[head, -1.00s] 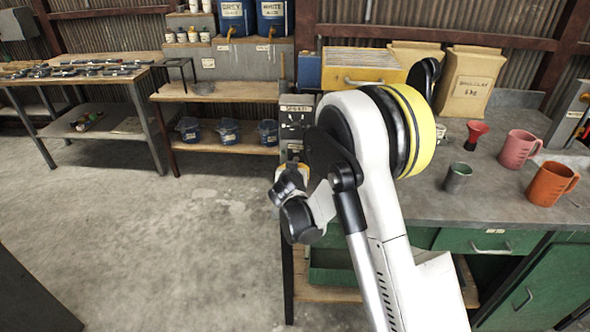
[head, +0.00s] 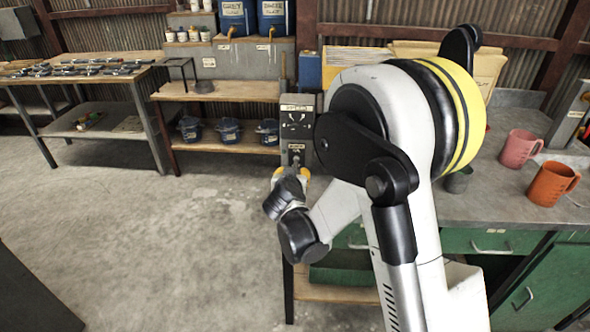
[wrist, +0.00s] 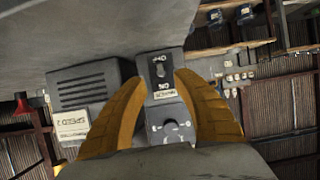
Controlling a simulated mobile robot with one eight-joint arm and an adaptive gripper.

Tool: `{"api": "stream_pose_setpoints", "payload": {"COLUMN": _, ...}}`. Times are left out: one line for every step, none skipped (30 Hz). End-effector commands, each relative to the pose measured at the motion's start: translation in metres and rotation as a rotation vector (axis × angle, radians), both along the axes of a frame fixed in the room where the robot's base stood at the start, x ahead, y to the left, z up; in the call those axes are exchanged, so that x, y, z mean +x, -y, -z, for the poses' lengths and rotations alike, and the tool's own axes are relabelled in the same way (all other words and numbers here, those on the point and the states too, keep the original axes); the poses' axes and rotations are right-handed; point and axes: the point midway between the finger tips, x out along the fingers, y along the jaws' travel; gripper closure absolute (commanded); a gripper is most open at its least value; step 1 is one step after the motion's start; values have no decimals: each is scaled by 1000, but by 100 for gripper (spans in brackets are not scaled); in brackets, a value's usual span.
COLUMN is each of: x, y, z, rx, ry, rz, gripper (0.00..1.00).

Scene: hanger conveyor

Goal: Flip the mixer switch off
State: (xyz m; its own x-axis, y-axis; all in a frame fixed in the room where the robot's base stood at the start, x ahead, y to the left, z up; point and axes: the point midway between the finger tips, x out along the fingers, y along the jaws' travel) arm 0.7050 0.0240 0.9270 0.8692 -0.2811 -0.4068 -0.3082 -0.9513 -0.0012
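The mixer switch (wrist: 160,70) is a small dark toggle on a grey panel with a label above and below it. The wrist view shows these labels upside down, and the lever's position is too small to tell. The switch panel (head: 296,155) is at the lower part of the grey control box (head: 298,104) at the bench's left end. My gripper (head: 291,172) is just in front of this panel. In the wrist view its two yellow fingers (wrist: 158,82) are apart, one on each side of the switch panel, with nothing held. Contact cannot be told.
A round dial (wrist: 170,132) sits beside the switch on the box, and a vent grille (wrist: 82,90) is to the left. The bench (head: 500,205) holds a pink mug (head: 517,149) and an orange mug (head: 552,183). The floor at left is clear.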

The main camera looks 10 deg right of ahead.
Motion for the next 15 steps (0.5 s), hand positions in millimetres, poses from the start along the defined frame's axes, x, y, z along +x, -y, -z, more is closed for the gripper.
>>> {"api": "stream_pose_setpoints", "payload": {"x": -9, "y": -3, "z": -4, "rx": -1, "ry": 0, "rz": -2, "gripper": 66}}
{"api": "stream_pose_setpoints", "payload": {"x": -14, "y": -4, "z": -6, "rx": -2, "ry": -1, "rz": -1, "gripper": 66}}
{"api": "stream_pose_setpoints", "payload": {"x": -19, "y": -6, "z": -9, "rx": -2, "ry": -1, "rz": -1, "gripper": 66}}
{"api": "stream_pose_setpoints", "payload": {"x": -23, "y": -8, "z": -11, "rx": -1, "ry": 0, "rz": 0, "gripper": 66}}
{"api": "stream_pose_setpoints", "payload": {"x": -26, "y": -9, "z": -12, "rx": -1, "ry": 0, "rz": 0, "gripper": 66}}
{"api": "stream_pose_setpoints", "payload": {"x": -29, "y": -10, "z": -13, "rx": -1, "ry": 0, "rz": 0, "gripper": 66}}
{"api": "stream_pose_setpoints", "payload": {"x": -31, "y": -10, "z": -14, "rx": -1, "ry": 0, "rz": 0, "gripper": 66}}
{"api": "stream_pose_setpoints", "payload": {"x": -33, "y": -10, "z": -15, "rx": -1, "ry": 0, "rz": 0, "gripper": 66}}
{"api": "stream_pose_setpoints", "payload": {"x": -34, "y": -11, "z": -16, "rx": -1, "ry": 0, "rz": 0, "gripper": 66}}
{"api": "stream_pose_setpoints", "payload": {"x": -35, "y": -11, "z": -16, "rx": -1, "ry": 0, "rz": 1, "gripper": 66}}
{"api": "stream_pose_setpoints", "payload": {"x": -36, "y": -11, "z": -16, "rx": -1, "ry": 0, "rz": 1, "gripper": 66}}
{"api": "stream_pose_setpoints", "payload": {"x": -36, "y": -11, "z": -17, "rx": -1, "ry": 0, "rz": 1, "gripper": 66}}
{"api": "stream_pose_setpoints", "payload": {"x": -36, "y": -11, "z": -17, "rx": -1, "ry": 0, "rz": 1, "gripper": 66}}
{"api": "stream_pose_setpoints", "payload": {"x": -36, "y": -11, "z": -16, "rx": -1, "ry": 0, "rz": 1, "gripper": 66}}
{"api": "stream_pose_setpoints", "payload": {"x": -36, "y": -11, "z": -16, "rx": -1, "ry": 0, "rz": 1, "gripper": 66}}
